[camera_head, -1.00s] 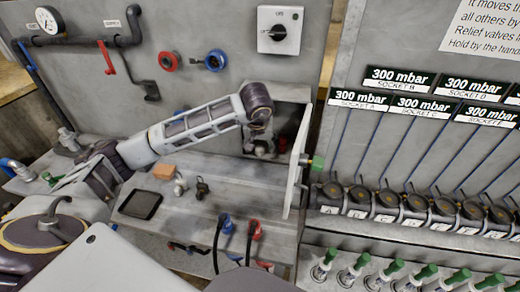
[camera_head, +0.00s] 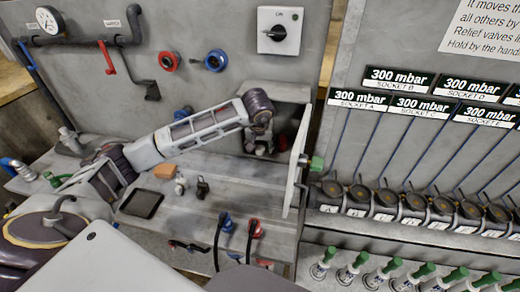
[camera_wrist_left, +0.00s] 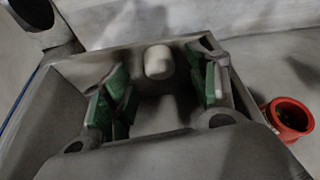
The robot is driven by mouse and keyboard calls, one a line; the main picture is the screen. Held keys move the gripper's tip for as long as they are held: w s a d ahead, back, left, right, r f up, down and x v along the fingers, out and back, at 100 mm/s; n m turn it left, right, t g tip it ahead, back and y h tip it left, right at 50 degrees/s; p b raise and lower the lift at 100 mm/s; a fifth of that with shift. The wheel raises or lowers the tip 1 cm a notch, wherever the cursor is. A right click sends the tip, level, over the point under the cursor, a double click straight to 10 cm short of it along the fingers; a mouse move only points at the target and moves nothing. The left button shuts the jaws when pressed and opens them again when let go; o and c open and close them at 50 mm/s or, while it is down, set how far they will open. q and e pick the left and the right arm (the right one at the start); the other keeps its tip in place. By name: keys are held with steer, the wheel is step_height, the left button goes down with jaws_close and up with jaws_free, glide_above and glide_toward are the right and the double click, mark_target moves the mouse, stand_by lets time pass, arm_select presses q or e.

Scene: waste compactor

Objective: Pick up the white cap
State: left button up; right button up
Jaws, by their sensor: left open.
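The white cap (camera_wrist_left: 158,62) shows in the left wrist view as a small pale rounded piece inside a grey compartment. It lies ahead of my left gripper (camera_wrist_left: 160,90), roughly between the lines of its two green-padded fingers. The fingers are spread apart with nothing between the pads. In the head view my left gripper (camera_head: 262,144) reaches down into the open box in the panel, partly hidden by my wrist. I cannot make out the cap in the head view. My right gripper is not in view.
The open box door (camera_head: 296,170) stands just right of my left gripper. A red ring-shaped part (camera_wrist_left: 290,117) is outside the compartment wall. A black tray (camera_head: 141,203), an orange block (camera_head: 165,171) and small fittings lie on the ledge. Valves line the right.

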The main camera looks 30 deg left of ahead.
arm_select(q)
steer(key=shift+x, duration=1.15)
steer(key=shift+c, duration=0.3)
steer(key=c, duration=0.8)
